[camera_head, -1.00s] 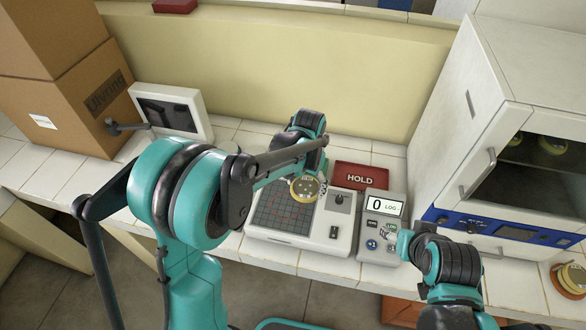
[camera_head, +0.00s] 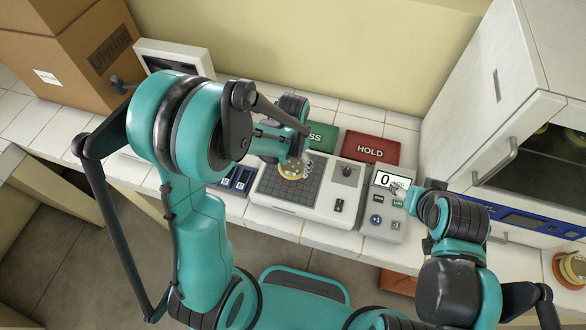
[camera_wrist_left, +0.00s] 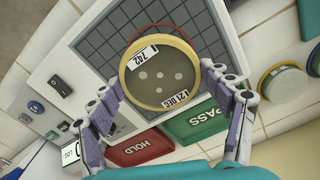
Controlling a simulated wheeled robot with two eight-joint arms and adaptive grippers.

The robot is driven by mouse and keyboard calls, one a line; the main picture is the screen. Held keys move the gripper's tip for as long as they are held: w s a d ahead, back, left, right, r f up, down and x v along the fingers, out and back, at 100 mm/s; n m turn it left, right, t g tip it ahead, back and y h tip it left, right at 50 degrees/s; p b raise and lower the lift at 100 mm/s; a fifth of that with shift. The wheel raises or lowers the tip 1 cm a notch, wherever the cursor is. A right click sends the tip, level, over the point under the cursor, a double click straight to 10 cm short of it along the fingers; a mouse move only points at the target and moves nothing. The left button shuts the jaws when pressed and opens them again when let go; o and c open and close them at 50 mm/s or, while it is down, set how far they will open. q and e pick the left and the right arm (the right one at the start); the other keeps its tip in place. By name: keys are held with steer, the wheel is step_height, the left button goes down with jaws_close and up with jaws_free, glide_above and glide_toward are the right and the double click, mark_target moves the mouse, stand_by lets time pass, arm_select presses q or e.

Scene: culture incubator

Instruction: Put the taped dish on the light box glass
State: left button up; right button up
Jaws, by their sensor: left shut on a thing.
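The taped dish (camera_wrist_left: 158,78) is round with a yellow rim, two white printed labels and several pale spots. My left gripper (camera_wrist_left: 168,98) has its fingers on either side of the dish and is shut on it. In the head view the dish (camera_head: 292,168) shows over the dark grid glass of the light box (camera_head: 300,225), toward its far side. I cannot tell whether the dish touches the glass. A red ring mark on the glass shows partly behind the dish in the left wrist view. My right gripper (camera_head: 398,194) is by the grey counter; its fingers are too small to read.
The grey counter (camera_head: 381,222), with display, stands right of the light box. A red HOLD tray (camera_head: 370,147) and a green PASS tray (camera_head: 322,136) lie behind. The incubator (camera_head: 505,140) stands right, a cardboard box (camera_head: 70,50) far left. Other dishes (camera_wrist_left: 278,82) show in the wrist view.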

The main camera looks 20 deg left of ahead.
mark_target(293, 165)
arm_select(q)
step_height(293, 165, down, 3)
steer(key=shift+f+b, duration=0.2)
steer(key=shift+b, duration=0.2)
steer(key=shift+f, duration=0.35)
steer(key=shift+f, duration=0.1)
steer(key=o, duration=1.3)
steer(key=shift+c, duration=0.2)
